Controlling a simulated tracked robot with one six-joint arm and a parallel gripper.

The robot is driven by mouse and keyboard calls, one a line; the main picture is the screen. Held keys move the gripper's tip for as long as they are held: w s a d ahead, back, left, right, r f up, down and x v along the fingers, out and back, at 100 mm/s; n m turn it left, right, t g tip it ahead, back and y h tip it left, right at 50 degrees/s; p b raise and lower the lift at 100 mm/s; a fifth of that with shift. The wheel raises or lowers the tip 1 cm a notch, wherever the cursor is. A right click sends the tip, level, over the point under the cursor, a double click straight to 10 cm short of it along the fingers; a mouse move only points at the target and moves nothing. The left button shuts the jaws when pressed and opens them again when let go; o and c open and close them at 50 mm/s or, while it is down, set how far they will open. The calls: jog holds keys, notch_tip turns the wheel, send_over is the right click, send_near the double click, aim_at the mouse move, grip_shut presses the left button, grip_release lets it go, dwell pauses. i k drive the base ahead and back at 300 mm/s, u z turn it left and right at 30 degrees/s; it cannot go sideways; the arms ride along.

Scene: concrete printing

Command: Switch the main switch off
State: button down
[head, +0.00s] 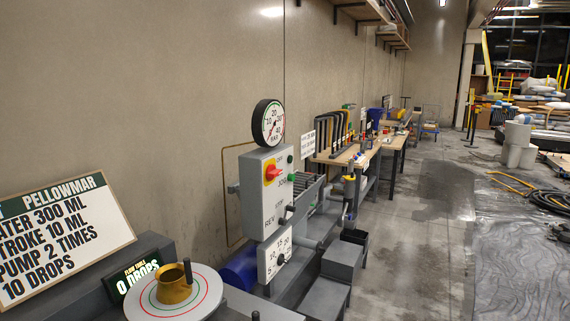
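The main switch (273,173) is a red rotary handle on a yellow plate, on the front of a grey control box (265,205) in the head view. The red handle appears to lie roughly sideways; its exact setting is too small to read. A green button sits to its upper right, and dark knobs are lower on the box. A round pressure gauge (269,123) stands on top of the box. My gripper is not in view, and nothing covers the switch.
A white dial panel (274,257) is below the box. At front left are a text sign (62,238), a "0 drops" display (136,277) and a brass cup (173,284) on a round plate. Workbenches (350,152) line the wall. A hose (543,200) lies on sheeting at right; the middle floor is clear.

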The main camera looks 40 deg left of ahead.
aim_at(272, 172)
jog(key=z, duration=0.05)
jog(key=i, duration=2.65)
jog(key=u, duration=2.5)
